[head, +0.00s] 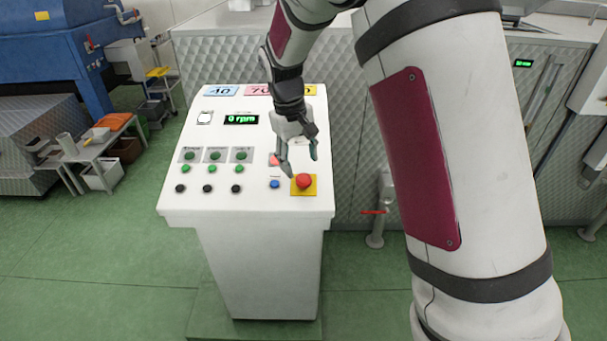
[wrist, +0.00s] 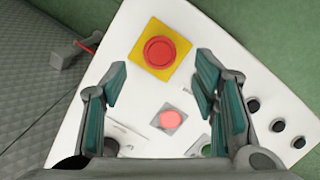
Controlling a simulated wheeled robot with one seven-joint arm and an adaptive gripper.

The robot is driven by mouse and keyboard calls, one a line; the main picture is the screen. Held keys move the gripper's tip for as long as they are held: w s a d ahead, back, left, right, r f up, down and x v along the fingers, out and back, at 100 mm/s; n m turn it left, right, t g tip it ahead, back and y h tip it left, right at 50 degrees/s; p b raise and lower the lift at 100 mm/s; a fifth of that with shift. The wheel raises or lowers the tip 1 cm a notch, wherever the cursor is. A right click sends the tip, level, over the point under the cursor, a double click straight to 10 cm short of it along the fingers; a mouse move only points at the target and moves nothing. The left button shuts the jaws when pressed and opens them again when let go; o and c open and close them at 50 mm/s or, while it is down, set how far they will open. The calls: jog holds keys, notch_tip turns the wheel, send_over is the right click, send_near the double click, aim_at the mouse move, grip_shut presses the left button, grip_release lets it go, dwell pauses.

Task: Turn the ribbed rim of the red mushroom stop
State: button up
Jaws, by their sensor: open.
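The red mushroom stop (head: 304,181) sits on a yellow square plate (head: 310,191) at the front right corner of the white control panel (head: 180,202). In the wrist view the red stop (wrist: 159,53) is seen from above on its yellow plate (wrist: 181,48), beyond the fingertips. The ribs of its rim are too small to make out. My gripper (head: 302,166) is open and empty above the panel, just behind the stop in the head view. In the wrist view its two teal-padded fingers (wrist: 162,70) stand wide apart, and I see no contact with the stop.
A flat red button (wrist: 169,119) lies close to the stop, with a blue button (head: 275,184) to its left. Green and black buttons (head: 208,189) fill the panel's left. A display (head: 241,119) reads 0 rpm. Green floor (head: 90,255) lies clear in front.

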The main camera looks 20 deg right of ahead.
aim_at(303, 178)
jog(key=f, duration=0.3)
jog(key=d+f, duration=0.1)
jog(key=f, duration=0.1)
jog(key=shift+w+f+p, duration=0.1)
jog(key=shift+f+p, duration=0.2)
jog(key=shift+p, duration=0.05)
jog(key=shift+c, duration=0.3)
jog(key=c, duration=1.1)
